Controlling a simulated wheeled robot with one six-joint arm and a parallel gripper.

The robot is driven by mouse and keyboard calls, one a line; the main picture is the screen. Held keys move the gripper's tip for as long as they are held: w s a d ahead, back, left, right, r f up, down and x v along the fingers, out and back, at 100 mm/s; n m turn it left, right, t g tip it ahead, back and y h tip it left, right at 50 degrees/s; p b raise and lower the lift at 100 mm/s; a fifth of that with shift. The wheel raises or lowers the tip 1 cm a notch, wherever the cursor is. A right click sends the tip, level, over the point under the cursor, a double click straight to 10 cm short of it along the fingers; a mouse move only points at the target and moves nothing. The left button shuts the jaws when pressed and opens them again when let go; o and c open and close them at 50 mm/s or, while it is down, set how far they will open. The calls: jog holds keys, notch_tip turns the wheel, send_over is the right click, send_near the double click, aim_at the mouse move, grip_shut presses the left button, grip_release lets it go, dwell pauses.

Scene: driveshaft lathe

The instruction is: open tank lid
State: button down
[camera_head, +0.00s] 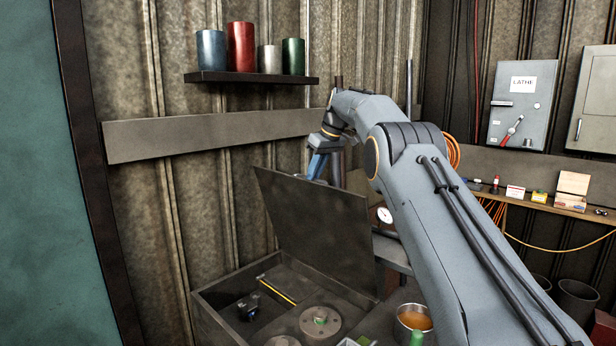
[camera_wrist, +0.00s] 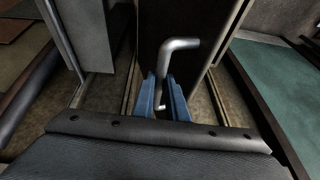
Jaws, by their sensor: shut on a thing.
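The tank lid (camera_head: 312,228) is a dark flat panel, tilted up steeply along one side of the open tank (camera_head: 208,322). My gripper (camera_head: 318,165) is at the lid's upper edge in the head view, partly hidden by the lid and my arm. In the wrist view, the blue fingers of my gripper (camera_wrist: 162,98) are closed around a bent metal handle (camera_wrist: 180,46) in front of a dark panel. The handle does not show in the head view.
Inside the tank lie a yellow pencil-like stick (camera_head: 276,291), a black part (camera_head: 248,306) and a round metal disc (camera_head: 320,322). A metal pot (camera_head: 413,321) stands right of the tank. A shelf (camera_head: 250,77) with several cans is on the wall above.

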jog(key=shift+d+f, duration=0.25)
jog(key=shift+f, duration=0.4)
jog(key=c, duration=1.8)
grip_release()
jog(key=shift+w+d, duration=0.1)
jog(key=shift+w, duration=0.1)
jog(key=shift+o, duration=0.2)
jog(key=shift+a+r, duration=0.25)
jog(key=shift+r, duration=0.05)
jog(key=b+v, duration=0.1)
jog(key=v, duration=0.6)
jog(key=shift+s+r, duration=0.15)
jog(key=shift+r, duration=0.2)
jog(key=shift+d, duration=0.1)
